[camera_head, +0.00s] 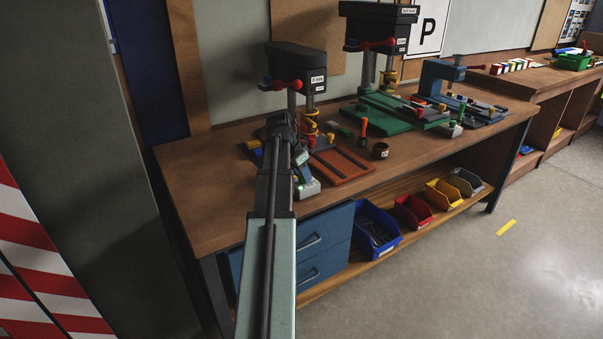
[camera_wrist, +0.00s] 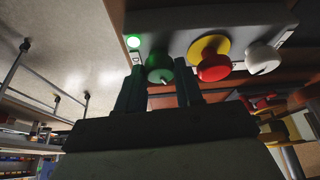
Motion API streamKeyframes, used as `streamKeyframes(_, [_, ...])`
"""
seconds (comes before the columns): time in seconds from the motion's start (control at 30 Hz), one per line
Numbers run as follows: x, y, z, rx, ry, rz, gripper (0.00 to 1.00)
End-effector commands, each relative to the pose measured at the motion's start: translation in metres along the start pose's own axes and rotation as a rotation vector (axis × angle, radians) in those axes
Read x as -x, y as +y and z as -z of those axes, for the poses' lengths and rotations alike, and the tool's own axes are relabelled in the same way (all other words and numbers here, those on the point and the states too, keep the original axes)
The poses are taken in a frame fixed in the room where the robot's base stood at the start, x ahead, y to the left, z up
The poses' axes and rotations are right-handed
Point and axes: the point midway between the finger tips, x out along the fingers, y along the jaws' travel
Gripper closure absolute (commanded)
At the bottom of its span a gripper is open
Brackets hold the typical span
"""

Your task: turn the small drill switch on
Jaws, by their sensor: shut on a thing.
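The small drill (camera_head: 296,70), dark-headed with red handles, stands at the bench's left end. In the wrist view, a grey control box (camera_wrist: 185,28) carries a green round knob (camera_wrist: 160,66) with a pale mark, a red button on a yellow collar (camera_wrist: 212,58), a white knob (camera_wrist: 262,58) and a brightly lit green lamp (camera_wrist: 134,41). My gripper (camera_wrist: 160,82) has one finger on each side of the green knob and is shut on it. In the head view, my arm hides the fingertips; part of a pale control box (camera_head: 308,188) shows beside it.
A larger drill (camera_head: 378,28) and a blue machine (camera_head: 438,75) stand farther right on the bench (camera_head: 205,190). A red-brown plate (camera_head: 343,166), a dark cup (camera_head: 380,150) and an orange-handled tool (camera_head: 363,127) lie close right of my arm. Coloured bins (camera_head: 412,209) sit below.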

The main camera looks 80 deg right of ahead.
Motion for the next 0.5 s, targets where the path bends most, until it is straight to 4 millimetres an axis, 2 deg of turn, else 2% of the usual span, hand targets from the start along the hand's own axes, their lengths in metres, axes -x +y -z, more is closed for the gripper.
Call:
streamKeyframes(0.2, [0.0000,0.0014,0.0001,0.123,0.000,0.053,0.95])
streamKeyframes(0.5, [0.0000,0.0009,0.0005,0.151,0.001,0.063,0.95])
